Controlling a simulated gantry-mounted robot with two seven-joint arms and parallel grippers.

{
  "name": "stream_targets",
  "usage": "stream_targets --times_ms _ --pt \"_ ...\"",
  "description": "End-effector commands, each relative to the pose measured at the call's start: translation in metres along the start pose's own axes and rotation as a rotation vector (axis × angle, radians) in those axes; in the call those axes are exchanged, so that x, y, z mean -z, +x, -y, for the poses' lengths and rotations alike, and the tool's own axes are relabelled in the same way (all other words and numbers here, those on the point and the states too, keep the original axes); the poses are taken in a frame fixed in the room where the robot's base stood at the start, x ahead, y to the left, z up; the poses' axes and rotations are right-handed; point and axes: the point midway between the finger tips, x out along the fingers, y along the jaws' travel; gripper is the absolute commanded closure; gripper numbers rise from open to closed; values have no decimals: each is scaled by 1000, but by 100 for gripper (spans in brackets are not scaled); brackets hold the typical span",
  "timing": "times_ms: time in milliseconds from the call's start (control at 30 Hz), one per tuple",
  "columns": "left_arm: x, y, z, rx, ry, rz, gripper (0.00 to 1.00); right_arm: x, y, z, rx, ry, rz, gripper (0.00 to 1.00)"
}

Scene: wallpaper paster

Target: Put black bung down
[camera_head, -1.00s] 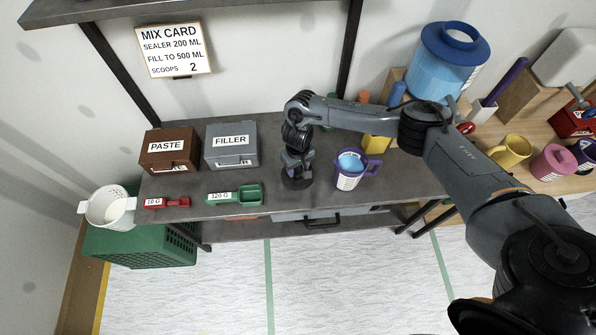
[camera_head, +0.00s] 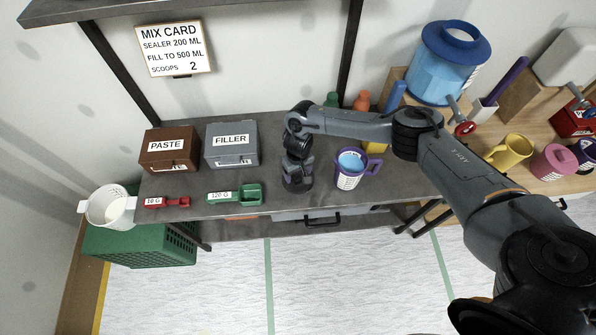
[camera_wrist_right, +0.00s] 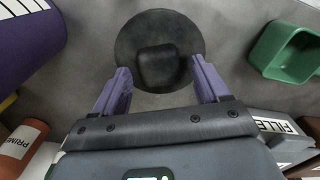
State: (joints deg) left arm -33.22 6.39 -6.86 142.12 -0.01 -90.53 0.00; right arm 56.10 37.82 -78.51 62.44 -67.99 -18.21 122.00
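The black bung (camera_wrist_right: 158,62), a round dark disc with a raised knob, lies on the grey bench top in the right wrist view. My right gripper (camera_head: 298,184) points down over it in the head view, where the bung is hard to tell from the dark gripper. In the wrist view the right gripper's purple fingers (camera_wrist_right: 160,80) are spread on either side of the knob, with a visible gap at each side. My left gripper is out of view.
A purple measuring jug (camera_head: 348,178) with blue content stands close right of my right gripper. The green 120 G scoop (camera_head: 250,194) and filler box (camera_head: 232,146) are to its left. The red scoop (camera_head: 178,202) and paste box (camera_head: 169,149) lie further left.

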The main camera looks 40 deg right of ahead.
Motion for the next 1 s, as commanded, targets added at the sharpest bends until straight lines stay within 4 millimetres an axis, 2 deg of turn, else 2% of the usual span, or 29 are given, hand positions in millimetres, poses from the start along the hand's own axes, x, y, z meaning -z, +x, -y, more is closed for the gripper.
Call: stream_targets --times_ms 367,467,1000 --pt "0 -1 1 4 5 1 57 0 -7 0 1 1 0 26" --pt "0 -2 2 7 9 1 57 0 -19 0 2 0 0 26" --pt "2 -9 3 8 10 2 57 1 -110 0 0 -1 -2 26"
